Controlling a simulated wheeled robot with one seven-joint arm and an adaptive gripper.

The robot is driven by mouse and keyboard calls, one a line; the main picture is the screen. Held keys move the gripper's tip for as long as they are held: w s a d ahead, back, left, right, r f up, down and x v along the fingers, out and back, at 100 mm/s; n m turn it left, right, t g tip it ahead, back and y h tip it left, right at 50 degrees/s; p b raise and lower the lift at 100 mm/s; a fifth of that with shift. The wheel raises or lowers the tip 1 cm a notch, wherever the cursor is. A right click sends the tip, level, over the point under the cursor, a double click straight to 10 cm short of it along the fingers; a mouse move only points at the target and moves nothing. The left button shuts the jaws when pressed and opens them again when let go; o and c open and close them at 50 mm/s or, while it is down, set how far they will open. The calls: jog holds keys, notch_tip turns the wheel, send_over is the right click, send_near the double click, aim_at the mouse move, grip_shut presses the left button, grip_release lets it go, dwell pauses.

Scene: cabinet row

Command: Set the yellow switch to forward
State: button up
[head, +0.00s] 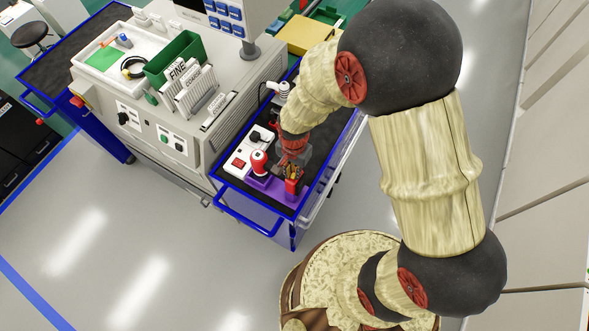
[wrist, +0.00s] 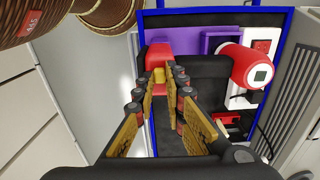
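The yellow switch (wrist: 158,75) shows as a small yellow piece against a red body (wrist: 160,54) in the wrist view. The red body also shows at the cart's near end in the head view (head: 291,187). My gripper (wrist: 160,78) points at it, with a narrow gap between its fingertips. The yellow piece shows in that gap; I cannot tell whether the fingers touch it. The switch's setting cannot be read. In the head view my gripper (head: 292,171) is just above the red body, and my wrist hides part of the area.
A red and white round-ended object (head: 258,161) stands close to the left of my gripper on a purple base (head: 265,187). A white box with a red button (head: 238,163) lies beside it. The blue-edged cart (head: 250,222) stands against a grey machine (head: 165,118).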

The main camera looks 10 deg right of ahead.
jog(key=o, duration=0.5)
jog(key=shift+c, duration=0.2)
notch_tip(320, 180, up, 12)
dwell(0.4)
dwell(0.5)
jog(key=s+d+r+n+t+b, duration=0.3)
jog(key=s+d+b, duration=0.8)
jog(key=b, duration=0.8)
jog(key=d+n+t, duration=0.1)
jog(key=n+t, duration=0.1)
jog(key=n, duration=0.2)
jog(key=shift+d+r+n+t+b, duration=0.3)
jog(key=shift+d+n, duration=0.1)
